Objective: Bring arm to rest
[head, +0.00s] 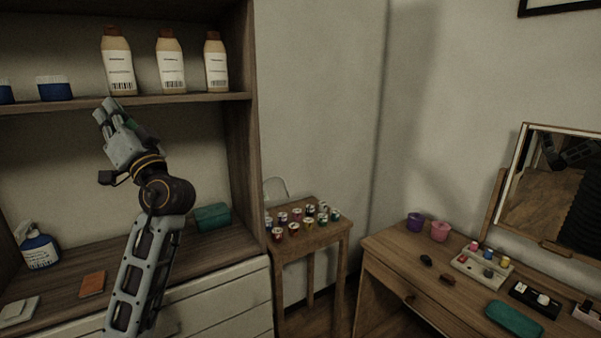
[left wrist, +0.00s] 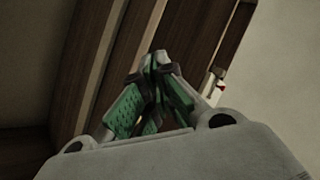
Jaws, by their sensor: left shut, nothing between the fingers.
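My left gripper (head: 109,108) is raised in front of the wooden shelf unit, its fingertips near the edge of the upper shelf in the head view. The left wrist view shows its green-padded fingers (left wrist: 156,70) closed together with nothing between them. Behind them in that view are brown wooden boards and pale wall. Whether the fingertips touch the shelf cannot be told. My right gripper is not directly in view.
Below are a spray bottle (head: 38,250), a brown block (head: 92,284) and a teal box (head: 212,217). A small table (head: 310,239) holds several little jars. A dresser (head: 390,262) with a mirror (head: 550,190) stands right.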

